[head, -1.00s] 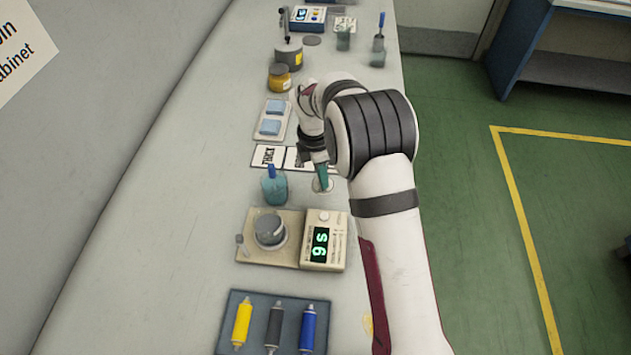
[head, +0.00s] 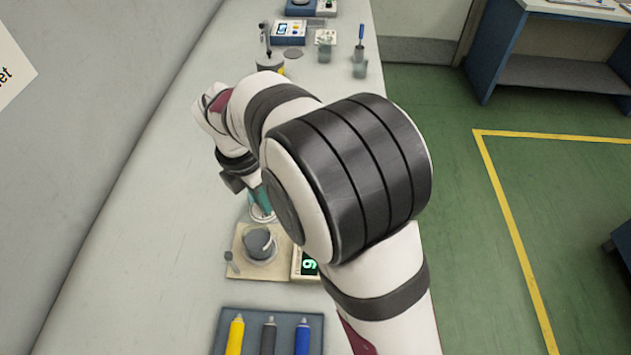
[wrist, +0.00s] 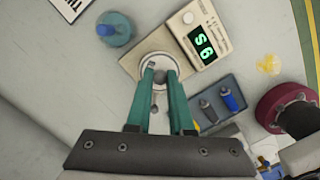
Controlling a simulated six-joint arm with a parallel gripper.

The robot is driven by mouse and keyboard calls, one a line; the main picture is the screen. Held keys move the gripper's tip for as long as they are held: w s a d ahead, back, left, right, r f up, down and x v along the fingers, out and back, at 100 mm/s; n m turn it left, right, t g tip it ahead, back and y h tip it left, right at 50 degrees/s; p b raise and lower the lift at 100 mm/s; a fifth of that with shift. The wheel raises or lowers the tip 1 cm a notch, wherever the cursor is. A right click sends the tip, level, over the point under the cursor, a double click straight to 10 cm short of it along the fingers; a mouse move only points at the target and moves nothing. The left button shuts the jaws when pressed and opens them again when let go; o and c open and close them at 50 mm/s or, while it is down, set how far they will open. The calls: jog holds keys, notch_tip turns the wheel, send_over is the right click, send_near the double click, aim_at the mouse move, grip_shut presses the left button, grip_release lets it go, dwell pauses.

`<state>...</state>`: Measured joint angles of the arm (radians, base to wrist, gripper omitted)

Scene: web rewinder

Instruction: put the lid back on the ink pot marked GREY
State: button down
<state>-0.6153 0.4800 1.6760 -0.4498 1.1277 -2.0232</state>
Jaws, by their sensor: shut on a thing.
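My gripper (head: 262,203) is shut on a pale round lid (head: 262,215), which also shows at the teal fingertips in the wrist view (wrist: 148,66). A grey knob (wrist: 166,77) sits between the fingers. A pot with a grey top (head: 260,243) stands on the beige scale (head: 235,268). My gripper is behind this pot in the head view, apart from it. In the wrist view the lid and fingers cover the pot's place. I cannot read a GREY mark on any pot.
A jar with a blue-handled tool (wrist: 115,30) stands beside the scale. The scale's lit display (wrist: 200,42) is close by. A tray of ink tubes (head: 225,322) lies in front. Another pot with a stirrer (head: 270,66) stands far back. The bench's left side is clear.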

notch_tip(320, 180, down, 6)
jog(key=s+a, duration=0.2)
jog(key=shift+a+n, duration=0.2)
jog(key=shift+n, duration=0.2)
jog(key=shift+f, duration=0.1)
dwell(1.7)
jog(key=shift+c, duration=1.2)
grip_release()
notch_tip(320, 180, up, 7)
